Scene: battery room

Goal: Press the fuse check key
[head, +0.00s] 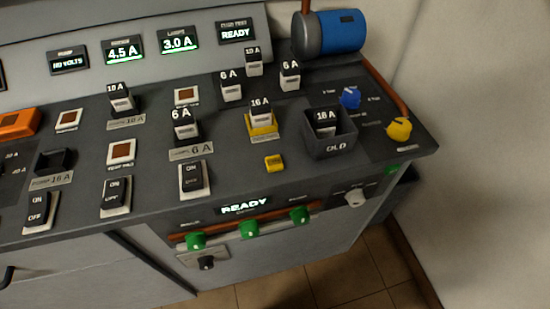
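A small yellow square key (274,163) sits on the dark console top, right of the middle. No label on it is readable; I take it to be the fuse check key. Just behind it a 16 A fuse (261,113) stands upright in a yellow-based socket (262,128). A display (237,32) on the back panel, its heading too small to read surely, shows READY. Neither of my grippers is in the head view, and nothing covers the key.
A dark bin marked OLD (329,146) with a 16 A fuse stands right of the key. Rocker switches (192,178) lie left. Green knobs (249,229) line the front face.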

